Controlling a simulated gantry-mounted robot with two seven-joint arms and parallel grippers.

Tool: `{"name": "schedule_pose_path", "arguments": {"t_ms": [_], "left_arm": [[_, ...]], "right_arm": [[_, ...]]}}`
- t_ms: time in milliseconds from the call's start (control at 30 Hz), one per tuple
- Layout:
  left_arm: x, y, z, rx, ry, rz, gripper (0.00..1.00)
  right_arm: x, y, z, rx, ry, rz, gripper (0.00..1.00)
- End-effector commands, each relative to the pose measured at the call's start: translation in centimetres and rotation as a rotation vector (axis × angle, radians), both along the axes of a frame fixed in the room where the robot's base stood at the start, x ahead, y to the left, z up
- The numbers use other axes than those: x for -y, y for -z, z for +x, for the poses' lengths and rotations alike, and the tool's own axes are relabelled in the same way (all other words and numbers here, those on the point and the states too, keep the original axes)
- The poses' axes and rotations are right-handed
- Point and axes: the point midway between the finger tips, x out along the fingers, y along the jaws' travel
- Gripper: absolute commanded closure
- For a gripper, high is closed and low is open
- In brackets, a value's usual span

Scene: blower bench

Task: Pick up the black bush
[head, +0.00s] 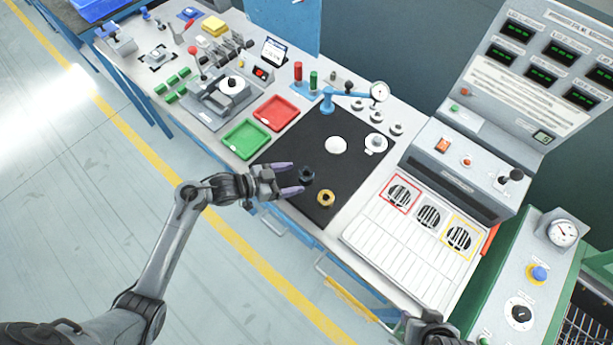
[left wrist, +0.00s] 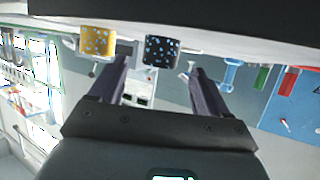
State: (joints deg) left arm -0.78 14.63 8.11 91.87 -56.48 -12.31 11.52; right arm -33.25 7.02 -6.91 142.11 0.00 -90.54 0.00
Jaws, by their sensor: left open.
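The black bush (head: 306,174) is a short dark ring on the black mat (head: 352,186). My left gripper (head: 294,178) is open, coming in from the left, its two purple fingers pointing at the bush. In the left wrist view the speckled black bush (left wrist: 161,50) shows between the open fingers (left wrist: 160,72), near their tips. The fingers look apart from it. A brass-yellow bush (head: 325,198) stands close by on the mat, and it also shows in the left wrist view (left wrist: 97,41), outside the fingers.
A white round piece (head: 336,145) lies farther back on the mat. A blue stand with a dial gauge (head: 378,92) is behind it. Green (head: 245,139) and red (head: 276,112) trays lie left of the mat. A panel with round grilles (head: 429,216) is at right.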

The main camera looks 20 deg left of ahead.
Motion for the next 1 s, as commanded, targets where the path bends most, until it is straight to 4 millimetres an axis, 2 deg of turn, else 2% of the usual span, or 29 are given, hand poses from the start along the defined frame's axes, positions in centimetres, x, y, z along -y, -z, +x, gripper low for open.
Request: {"name": "schedule_pose_path", "arguments": {"t_ms": [233, 500, 867, 900, 1000], "left_arm": [[1.1, 0.3, 1.0, 0.001, 0.001, -0.002, 0.23], [3.4, 1.2, 3.3, 0.0, 0.0, -0.001, 0.23], [4.0, 1.6, 3.8, 0.0, 0.0, 0.001, 0.23], [4.0, 1.6, 3.8, 0.0, 0.0, 0.001, 0.24], [4.0, 1.6, 3.8, 0.0, 0.0, 0.001, 0.4]], "right_arm": [[-0.1, 0.2, 0.0, 0.0, 0.003, 0.004, 0.57], [-0.2, 0.7, 0.0, 0.0, 0.006, 0.007, 0.57], [0.0, 0.8, 0.0, 0.0, 0.002, 0.003, 0.57], [0.0, 0.8, 0.0, 0.0, 0.002, 0.002, 0.57], [0.1, 0.8, 0.0, 0.0, -0.001, -0.002, 0.57]]}}
